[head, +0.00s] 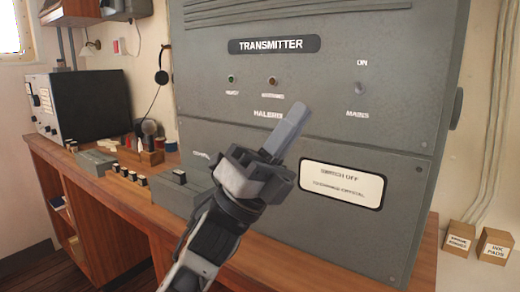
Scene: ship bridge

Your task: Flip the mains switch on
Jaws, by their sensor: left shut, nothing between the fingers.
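The mains switch (360,89) is a small grey toggle on the front of the grey transmitter cabinet (410,40). The word ON is printed above it and MAINS below it. The toggle is small and seems to point downward, away from ON. My left gripper (297,110) is shut and empty, its fingers together and pointing up and to the right. In the picture its tips are left of the switch and slightly lower, apart from it. The gripper hides part of the cabinet's lower labels. My right gripper is not in view.
Two indicator lamps, one green (231,78) and one amber (272,80), sit left of the switch. A wooden desk (130,191) runs below, with a dark-sided radio set (90,103) at left. Small cardboard boxes (496,246) stand at lower right. The panel around the switch is clear.

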